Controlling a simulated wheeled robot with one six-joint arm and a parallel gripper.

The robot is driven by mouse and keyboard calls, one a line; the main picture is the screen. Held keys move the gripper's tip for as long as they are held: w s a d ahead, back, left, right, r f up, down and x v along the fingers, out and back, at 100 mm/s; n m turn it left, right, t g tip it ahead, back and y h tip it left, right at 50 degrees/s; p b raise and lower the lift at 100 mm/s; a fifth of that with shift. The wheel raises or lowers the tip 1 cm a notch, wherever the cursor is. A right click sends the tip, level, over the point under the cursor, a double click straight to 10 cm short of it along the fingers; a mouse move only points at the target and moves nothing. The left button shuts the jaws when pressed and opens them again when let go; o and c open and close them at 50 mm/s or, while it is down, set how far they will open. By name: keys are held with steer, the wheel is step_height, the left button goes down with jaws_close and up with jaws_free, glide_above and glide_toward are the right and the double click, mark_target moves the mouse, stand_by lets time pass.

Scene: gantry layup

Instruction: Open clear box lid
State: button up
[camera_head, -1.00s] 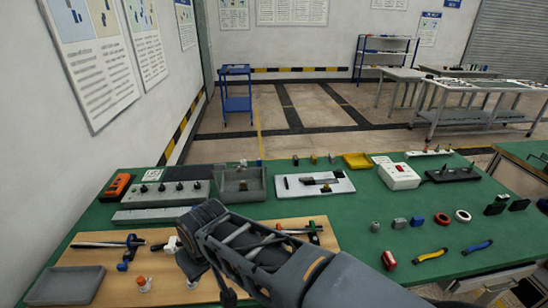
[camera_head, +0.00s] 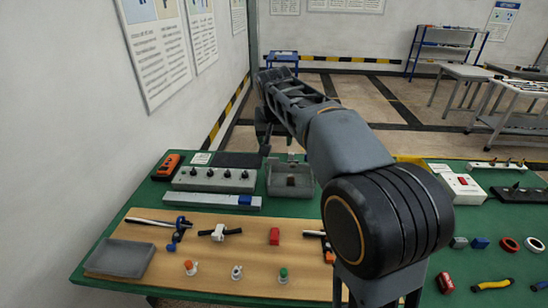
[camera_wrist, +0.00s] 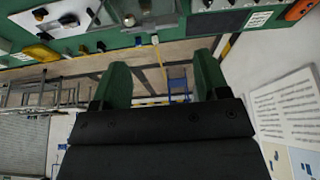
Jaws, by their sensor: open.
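A grey, partly see-through box (camera_head: 291,183) stands near the far edge of the green table, with a brownish thing inside. I cannot clearly make out its lid. In the wrist view the box (camera_wrist: 152,14) is at the top edge, partly cut off. My gripper (camera_head: 263,140) hangs at the end of my arm, just beyond and left of the box in the picture, apart from it. In the wrist view my gripper (camera_wrist: 161,82) shows two green fingers spread wide, with nothing between them.
A grey panel with black knobs (camera_head: 214,180) stands left of the box, beside an orange device (camera_head: 167,165). A wooden board (camera_head: 215,245) in front holds tools, small parts and a grey tray (camera_head: 120,258). A white box with a red button (camera_head: 466,187) is at right.

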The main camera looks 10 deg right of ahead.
mark_target(273, 158)
steer(key=x, duration=0.4)
steer(key=w+x, duration=0.1)
steer(key=x, duration=0.4)
steer(key=w+r+x, duration=0.1)
steer(key=x, duration=0.4)
steer(key=shift+w, duration=0.2)
steer(key=shift+c, duration=0.3)
